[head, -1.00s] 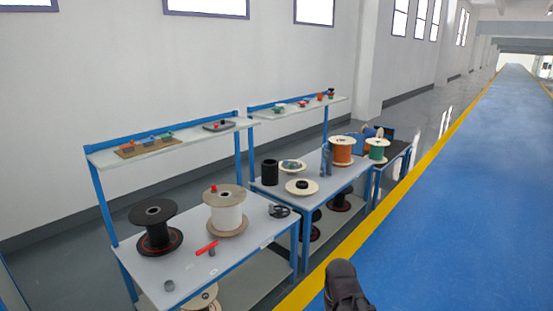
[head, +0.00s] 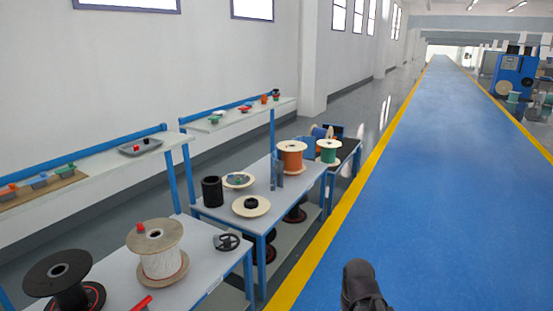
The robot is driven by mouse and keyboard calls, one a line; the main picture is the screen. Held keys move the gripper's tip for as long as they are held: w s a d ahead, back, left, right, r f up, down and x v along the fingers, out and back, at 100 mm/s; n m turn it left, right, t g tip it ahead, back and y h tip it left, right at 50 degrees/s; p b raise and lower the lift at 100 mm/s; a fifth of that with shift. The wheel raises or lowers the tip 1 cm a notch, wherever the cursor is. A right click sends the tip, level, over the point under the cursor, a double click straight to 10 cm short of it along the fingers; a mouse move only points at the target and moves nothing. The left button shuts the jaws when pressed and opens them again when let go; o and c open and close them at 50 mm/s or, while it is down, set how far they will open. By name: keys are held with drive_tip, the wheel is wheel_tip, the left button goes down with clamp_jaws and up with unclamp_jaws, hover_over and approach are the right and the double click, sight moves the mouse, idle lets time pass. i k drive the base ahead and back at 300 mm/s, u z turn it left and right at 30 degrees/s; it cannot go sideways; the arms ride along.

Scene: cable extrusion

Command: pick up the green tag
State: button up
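I cannot make out a green tag for certain. A small green spot (head: 239,181) shows on a pale reel flange (head: 247,178) lying on the middle table. Small green items also sit on the shelves: a green bin (head: 56,172) on the near shelf and a green item (head: 215,119) on the far shelf. A dark part of my arm, perhaps my gripper (head: 358,285), shows at the bottom edge over the blue floor. It is well apart from the tables, and its fingers cannot be made out.
The near table (head: 203,262) holds a black reel (head: 62,280), a white-wound spool (head: 158,250) and a black handwheel (head: 226,242). The blue walkway (head: 430,200) to the right is clear.

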sight(214, 119)
drive_tip(key=z, duration=0.3)
drive_tip(key=i, duration=2.4)
drive_tip(key=u, duration=0.95)
drive_tip(key=i, duration=0.65)
drive_tip(key=u, duration=0.65)
drive_tip(key=i, duration=0.45)
drive_tip(key=u, duration=0.2)
